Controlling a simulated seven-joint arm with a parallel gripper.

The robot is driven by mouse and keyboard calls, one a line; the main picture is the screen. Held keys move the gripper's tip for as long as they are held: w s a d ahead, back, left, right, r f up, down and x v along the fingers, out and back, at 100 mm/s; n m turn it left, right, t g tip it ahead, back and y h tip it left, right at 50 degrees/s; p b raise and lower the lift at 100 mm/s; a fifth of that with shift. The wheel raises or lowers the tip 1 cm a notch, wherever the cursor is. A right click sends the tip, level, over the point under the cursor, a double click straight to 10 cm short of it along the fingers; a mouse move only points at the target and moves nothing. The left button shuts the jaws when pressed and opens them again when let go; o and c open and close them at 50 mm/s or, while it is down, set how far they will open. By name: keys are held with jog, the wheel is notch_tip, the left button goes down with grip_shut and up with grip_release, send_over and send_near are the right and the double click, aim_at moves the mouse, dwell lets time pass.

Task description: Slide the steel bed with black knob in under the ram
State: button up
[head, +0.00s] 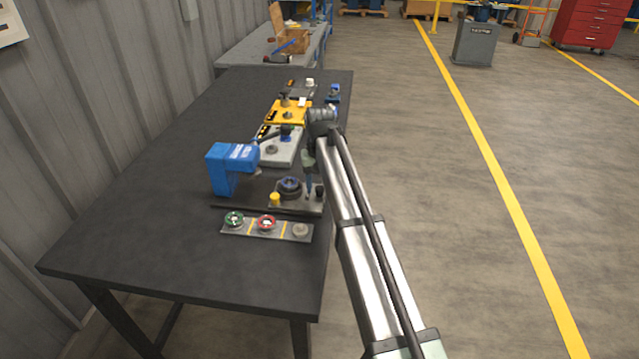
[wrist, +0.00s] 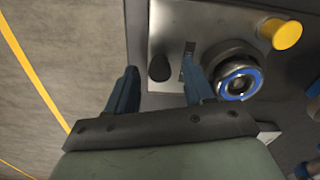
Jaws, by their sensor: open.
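The steel bed (head: 300,206) is a flat plate at the table's right edge. It also shows in the wrist view (wrist: 170,30), with a slot in it. Its black knob (head: 320,190) stands up near the edge and shows in the wrist view (wrist: 160,68). A dark round part with a blue ring (wrist: 238,82) sits on the bed beside a yellow knob (wrist: 283,34). The blue press (head: 228,165) with the ram (head: 257,172) stands to the left, apart from the bed. My gripper (wrist: 159,66) is open, its blue fingers appearing on either side of the black knob; contact is unclear.
A plate with green and red rings (head: 248,229) lies in front of the bed. A dark bar (head: 240,207) lies between them. A pale plate (head: 283,156) and a yellow stand (head: 292,112) are behind. The table's left side (head: 140,220) is clear.

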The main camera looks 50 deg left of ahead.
grip_shut()
dwell(0.5)
